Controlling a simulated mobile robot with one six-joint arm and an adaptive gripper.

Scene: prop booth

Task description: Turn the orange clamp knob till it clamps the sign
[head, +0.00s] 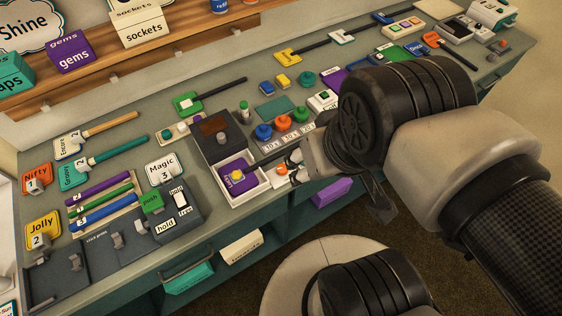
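A purple sign (236,183) with a yellow mark lies in a white open-topped holder (255,193) at the front edge of the counter. Its dark handle (270,154) points right toward my gripper (291,163). A small orange part (281,170), perhaps the clamp knob, shows on a white block right of the holder. My gripper's fingers are close beside it. They are small and partly hidden by my wrist, so I cannot tell whether they touch it or how far apart they are.
Blue, orange (284,122) and green round knobs stand behind my gripper. A dark box (215,128) is behind the holder. A grey push/hold unit (174,208) and several handled signs lie to the left. A purple block (332,192) is below the counter edge.

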